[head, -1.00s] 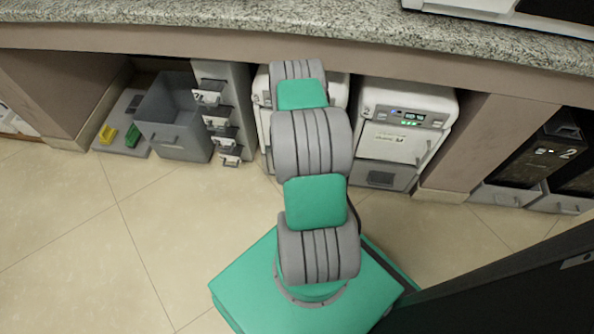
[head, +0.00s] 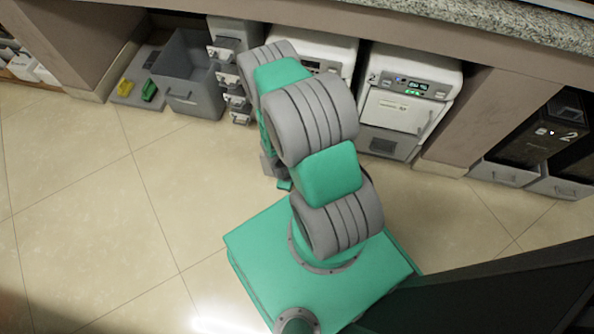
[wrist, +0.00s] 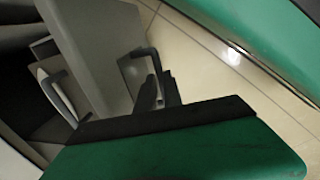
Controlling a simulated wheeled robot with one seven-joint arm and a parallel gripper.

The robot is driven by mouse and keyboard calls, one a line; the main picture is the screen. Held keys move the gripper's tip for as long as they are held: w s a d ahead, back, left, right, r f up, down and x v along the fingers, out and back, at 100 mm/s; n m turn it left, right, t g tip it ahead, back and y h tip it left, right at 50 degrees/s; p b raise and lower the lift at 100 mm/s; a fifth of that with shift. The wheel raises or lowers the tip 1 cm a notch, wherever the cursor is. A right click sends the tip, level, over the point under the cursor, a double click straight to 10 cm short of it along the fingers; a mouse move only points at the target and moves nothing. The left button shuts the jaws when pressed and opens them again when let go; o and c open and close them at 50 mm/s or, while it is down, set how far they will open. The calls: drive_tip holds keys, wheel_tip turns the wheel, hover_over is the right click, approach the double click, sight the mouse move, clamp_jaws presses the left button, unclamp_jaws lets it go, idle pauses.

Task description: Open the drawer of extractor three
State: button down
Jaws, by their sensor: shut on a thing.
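My gripper (wrist: 158,92) is shut on a dark bar handle (wrist: 150,56) in the wrist view. The handle is on a grey drawer (wrist: 100,45) that seems to stand out over the tiled floor; how far out is hard to tell. A second handle (wrist: 60,95) shows on a panel to the left.
A grey open bin (head: 188,85), a grey column (head: 233,75) of small handled units and a tray (head: 133,92) with yellow and green pieces stand left. Black units (head: 545,130) stand right. The tiled floor (head: 90,200) at left is clear. The granite counter (head: 480,25) overhangs the machines.

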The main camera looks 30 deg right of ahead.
drive_tip(key=shift+s+a, duration=0.95)
drive_tip(key=c, duration=1.5)
unclamp_jaws()
drive_tip(key=r+p, duration=0.1)
drive_tip(key=r, duration=0.1)
drive_tip(key=r+p, duration=0.1)
drive_tip(key=r, duration=0.2)
drive_tip(key=s+a+r+p, duration=0.1)
drive_tip(key=r, duration=0.1)
drive_tip(key=shift+r+p, duration=0.35)
